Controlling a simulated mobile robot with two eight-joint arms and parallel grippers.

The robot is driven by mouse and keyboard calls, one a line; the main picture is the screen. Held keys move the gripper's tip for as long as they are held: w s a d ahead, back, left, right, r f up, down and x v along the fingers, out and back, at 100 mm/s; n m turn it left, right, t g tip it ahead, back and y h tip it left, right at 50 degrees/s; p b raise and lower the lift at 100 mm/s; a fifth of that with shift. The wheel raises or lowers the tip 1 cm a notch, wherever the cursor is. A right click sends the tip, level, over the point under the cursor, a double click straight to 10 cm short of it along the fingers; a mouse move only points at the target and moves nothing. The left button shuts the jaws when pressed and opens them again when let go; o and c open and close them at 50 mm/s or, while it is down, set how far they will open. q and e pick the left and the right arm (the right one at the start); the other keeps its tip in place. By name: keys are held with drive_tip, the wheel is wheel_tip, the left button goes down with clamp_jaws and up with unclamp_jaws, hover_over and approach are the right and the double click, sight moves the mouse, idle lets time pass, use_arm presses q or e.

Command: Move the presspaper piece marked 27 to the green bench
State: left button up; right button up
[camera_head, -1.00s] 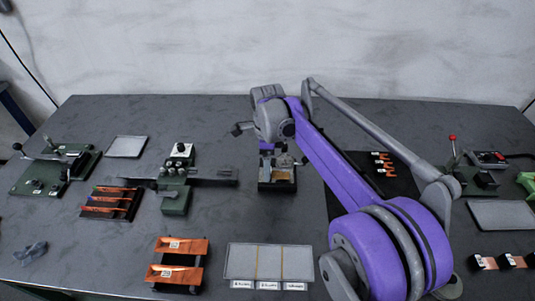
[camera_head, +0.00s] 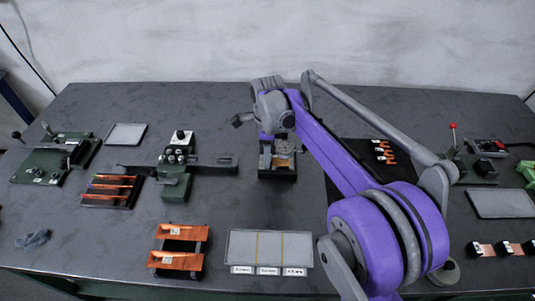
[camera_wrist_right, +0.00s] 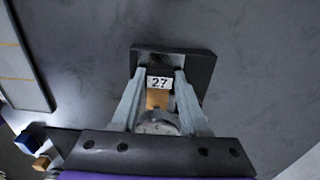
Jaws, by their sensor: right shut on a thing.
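The presspaper piece marked 27 (camera_wrist_right: 157,98) is tan with a white label and shows between the fingers of my right gripper (camera_wrist_right: 160,82) in the right wrist view. My right gripper is shut on it. The piece is at a small black stand (camera_wrist_right: 205,68); I cannot tell whether it still touches it. In the head view my right gripper (camera_head: 280,150) is over the same stand (camera_head: 277,174), and the label cannot be read there. Several green devices stand on the table, but I cannot tell any of them as the green bench. My left gripper is not in view.
A green fixture (camera_head: 174,187) and a black rack with copper strips (camera_head: 111,190) stand left of the stand. Another copper rack (camera_head: 178,246) and a grey divided tray (camera_head: 270,247) are in front. A green lever device (camera_head: 40,166) is far left.

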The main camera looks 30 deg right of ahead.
clamp_jaws()
drive_tip(key=shift+r, duration=0.1)
drive_tip(key=shift+w+a+p, duration=0.15)
drive_tip(key=shift+w+a, duration=0.3)
drive_tip(key=shift+a, duration=0.35)
drive_tip(key=shift+w+a+p, duration=0.15)
drive_tip(key=shift+w+a, duration=0.35)
drive_tip(key=shift+a, duration=0.25)
drive_tip(key=shift+w+a+p, duration=0.15)
drive_tip(key=shift+w+a, duration=0.3)
drive_tip(key=shift+a, duration=0.35)
idle(0.3)
wheel_tip(320, 180, up, 7)
drive_tip(key=p, duration=0.4)
drive_tip(key=shift+p, duration=0.35)
idle(0.5)
